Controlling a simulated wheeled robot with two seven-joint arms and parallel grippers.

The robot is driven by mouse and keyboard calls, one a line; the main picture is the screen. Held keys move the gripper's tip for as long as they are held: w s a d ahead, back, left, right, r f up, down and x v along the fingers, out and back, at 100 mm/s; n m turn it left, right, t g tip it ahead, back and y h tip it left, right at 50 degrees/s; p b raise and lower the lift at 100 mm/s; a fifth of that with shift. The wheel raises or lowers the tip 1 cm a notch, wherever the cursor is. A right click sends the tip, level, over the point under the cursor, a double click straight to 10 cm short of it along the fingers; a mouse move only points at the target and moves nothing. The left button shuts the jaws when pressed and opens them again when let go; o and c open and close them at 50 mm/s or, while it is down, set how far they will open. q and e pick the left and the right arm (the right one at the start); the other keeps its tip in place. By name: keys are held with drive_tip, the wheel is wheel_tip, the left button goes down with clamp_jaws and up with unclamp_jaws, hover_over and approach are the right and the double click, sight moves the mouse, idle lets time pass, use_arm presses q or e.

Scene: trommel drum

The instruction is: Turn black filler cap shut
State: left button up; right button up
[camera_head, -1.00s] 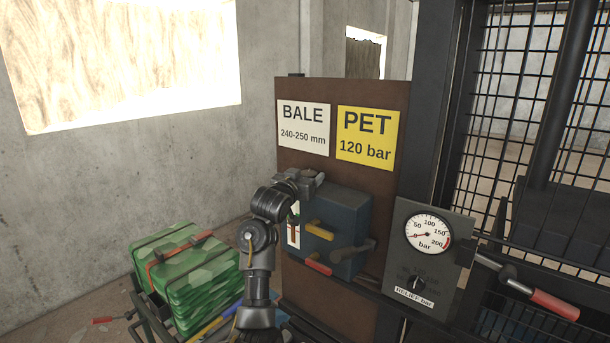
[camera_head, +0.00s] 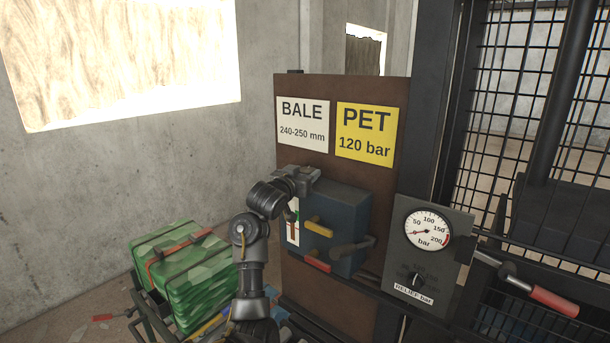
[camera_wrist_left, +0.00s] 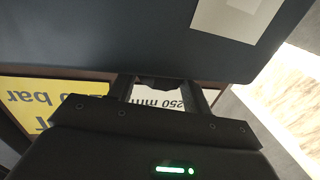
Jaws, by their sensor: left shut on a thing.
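The blue tank (camera_head: 350,203) is fixed to the brown board. My left gripper (camera_head: 313,173) is at the top of the tank, near its left end. In the left wrist view the gripper (camera_wrist_left: 165,90) is shut on the black filler cap (camera_wrist_left: 160,83), a small dark piece between the two fingers against the tank (camera_wrist_left: 130,35). In the head view the cap is hidden by the gripper. How far the cap is turned cannot be told. My right gripper is in neither view.
The brown board (camera_head: 290,172) with white and yellow signs stands behind the tank. Yellow (camera_head: 319,228) and red (camera_head: 317,265) handles stick out from the tank. A pressure gauge (camera_head: 428,229) is to the right. Strapped green bales (camera_head: 180,275) stand at lower left.

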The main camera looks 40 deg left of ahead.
use_arm(q)
drive_tip(key=shift+a+m+h, duration=0.15)
drive_tip(key=shift+m+h, duration=0.4)
drive_tip(key=shift+h, duration=0.3)
drive_tip(key=shift+a+m+h, duration=0.15)
drive_tip(key=shift+m+h, duration=0.4)
drive_tip(key=shift+h, duration=0.3)
drive_tip(key=shift+a+m+h, duration=0.2)
drive_tip(key=shift+m+h, duration=1.2)
drive_tip(key=shift+h, duration=1.1)
drive_tip(key=o, duration=1)
drive_tip(key=shift+w, duration=0.1)
drive_tip(key=b+v, duration=0.5)
drive_tip(key=v, duration=0.5)
drive_tip(key=shift+s+a, duration=0.1)
drive_tip(key=shift+s, duration=0.3)
